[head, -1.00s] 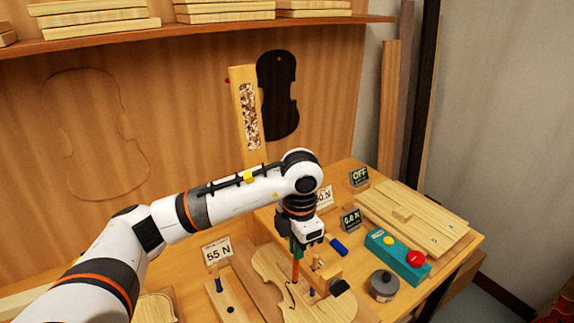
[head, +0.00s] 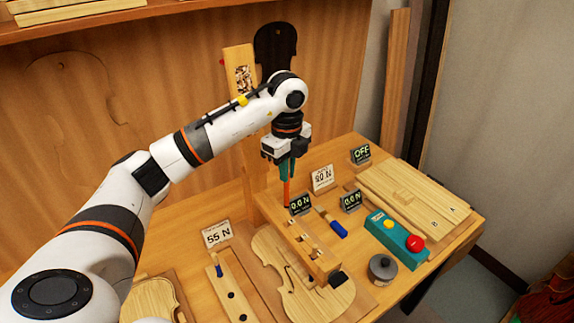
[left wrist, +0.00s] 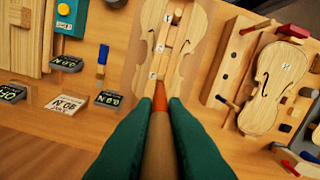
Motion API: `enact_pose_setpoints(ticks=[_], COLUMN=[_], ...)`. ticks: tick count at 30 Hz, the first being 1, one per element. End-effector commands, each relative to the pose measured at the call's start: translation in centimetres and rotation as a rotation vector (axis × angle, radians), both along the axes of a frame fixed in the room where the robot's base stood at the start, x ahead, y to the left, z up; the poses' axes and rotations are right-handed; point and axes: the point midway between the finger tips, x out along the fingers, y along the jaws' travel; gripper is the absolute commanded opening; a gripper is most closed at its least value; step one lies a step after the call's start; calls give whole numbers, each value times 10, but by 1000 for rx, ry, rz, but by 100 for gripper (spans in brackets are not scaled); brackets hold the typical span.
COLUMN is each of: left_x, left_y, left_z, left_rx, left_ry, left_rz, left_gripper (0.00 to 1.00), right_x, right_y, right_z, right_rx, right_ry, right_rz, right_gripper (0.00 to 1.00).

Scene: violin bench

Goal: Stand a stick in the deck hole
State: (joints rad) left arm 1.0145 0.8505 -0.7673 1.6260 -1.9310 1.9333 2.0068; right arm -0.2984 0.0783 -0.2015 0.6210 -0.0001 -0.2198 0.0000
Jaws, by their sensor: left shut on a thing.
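My left gripper (head: 285,172) has green fingers shut on a stick with an orange lower part (head: 287,192). The stick hangs upright, tip down, behind the violin plate (head: 298,298). In the left wrist view the stick (left wrist: 158,140) lies between the green fingers, its orange tip pointing towards the violin plate (left wrist: 188,50). A wooden block with dark holes (head: 236,292) and one blue peg (head: 219,270) lies left of the plate. A wooden bridge bar (head: 318,262) spans the plate. I cannot tell which opening is the deck hole. My right gripper is not in view.
Digital displays (head: 351,200) and a "55 N" card (head: 217,234) stand on the bench. A blue-handled tool (head: 337,228), a grey round pot (head: 382,268) and a teal button box (head: 396,240) are at the right, in front of a wooden board (head: 425,198).

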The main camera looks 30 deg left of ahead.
Motion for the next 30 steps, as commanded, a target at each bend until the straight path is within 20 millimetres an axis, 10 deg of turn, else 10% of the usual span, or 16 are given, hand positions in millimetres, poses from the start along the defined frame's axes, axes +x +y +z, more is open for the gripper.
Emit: enact_pose_setpoints(ticks=[30], left_x=[0], left_y=[0], left_z=[-55], left_rx=[-1], left_ry=[0], left_rz=[-3], left_gripper=[0], right_x=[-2], right_y=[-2], right_z=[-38], right_rx=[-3], right_ry=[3], right_rz=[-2], right_gripper=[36])
